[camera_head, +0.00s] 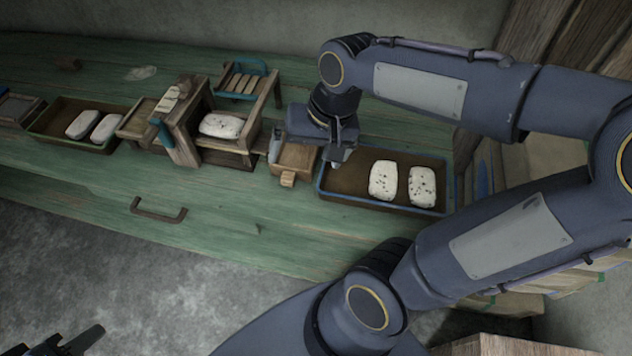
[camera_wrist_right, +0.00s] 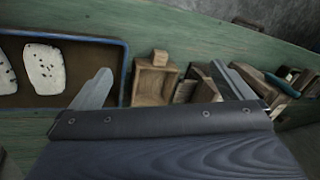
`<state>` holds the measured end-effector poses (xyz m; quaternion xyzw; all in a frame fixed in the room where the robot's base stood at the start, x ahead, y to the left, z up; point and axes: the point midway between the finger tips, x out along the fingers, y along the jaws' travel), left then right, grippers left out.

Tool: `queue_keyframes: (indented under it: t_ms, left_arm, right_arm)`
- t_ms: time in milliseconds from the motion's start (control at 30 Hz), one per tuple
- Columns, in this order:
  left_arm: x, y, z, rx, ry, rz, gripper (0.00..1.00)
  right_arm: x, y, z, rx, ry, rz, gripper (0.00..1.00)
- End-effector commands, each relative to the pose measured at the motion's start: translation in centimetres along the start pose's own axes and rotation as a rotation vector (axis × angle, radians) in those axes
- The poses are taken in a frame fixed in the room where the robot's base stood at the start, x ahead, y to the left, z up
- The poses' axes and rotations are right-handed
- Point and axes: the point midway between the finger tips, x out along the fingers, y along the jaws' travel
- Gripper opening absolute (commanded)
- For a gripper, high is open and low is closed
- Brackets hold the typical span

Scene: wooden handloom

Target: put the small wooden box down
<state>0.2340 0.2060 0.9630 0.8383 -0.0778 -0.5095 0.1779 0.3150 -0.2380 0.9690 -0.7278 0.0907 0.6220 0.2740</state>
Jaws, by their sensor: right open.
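The small wooden box (camera_head: 295,158) sits on the green bench, just left of the blue-rimmed tray. It has a small block-like knob on its front. My right gripper (camera_head: 307,153) is above it, open, with one finger to either side. In the right wrist view the box (camera_wrist_right: 155,88) lies between the two spread fingers of the right gripper (camera_wrist_right: 160,82), with visible gaps on both sides. Its lower part is hidden by the gripper body there. My left gripper (camera_head: 68,344) is partly in view at the bottom left corner, away from the bench; its jaw state is unclear.
The blue-rimmed tray (camera_head: 345,192) holds two speckled white slabs. A wooden stand (camera_head: 228,155) with a white slab is left of the box. A tray (camera_head: 45,132) with two white slabs is further left.

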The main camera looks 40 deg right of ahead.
Motion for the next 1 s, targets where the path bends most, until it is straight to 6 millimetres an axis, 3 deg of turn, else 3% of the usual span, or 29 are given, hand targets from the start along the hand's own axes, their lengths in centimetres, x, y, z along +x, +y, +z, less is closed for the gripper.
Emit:
queue_keyframes:
  t_ms: [100,200,333,667,900,1000]
  left_arm:
    - [0.0,0.0,0.0,0.000,0.000,0.000,0.36]
    - [0.0,0.0,0.0,0.000,0.000,0.000,0.36]
    - [0.0,0.0,0.0,0.000,0.000,0.000,0.36]
    - [0.0,0.0,0.0,0.000,0.000,0.000,0.36]
    - [-2.7,1.2,-1.4,0.000,0.000,0.000,0.36]
    - [-2.5,1.1,-1.3,0.000,0.001,0.000,0.36]
  right_arm:
    - [-0.9,0.9,4.1,-0.160,0.085,-0.115,1.00]
    - [-0.9,1.2,6.4,-0.272,0.152,-0.170,1.00]
    - [-0.6,1.4,8.2,-0.362,0.211,-0.204,1.00]
    - [-0.5,1.4,8.6,-0.395,0.229,-0.211,1.00]
    - [-3.6,0.4,8.3,-0.394,0.229,-0.211,1.00]
    - [-3.3,0.5,8.3,-0.394,0.229,-0.211,1.00]
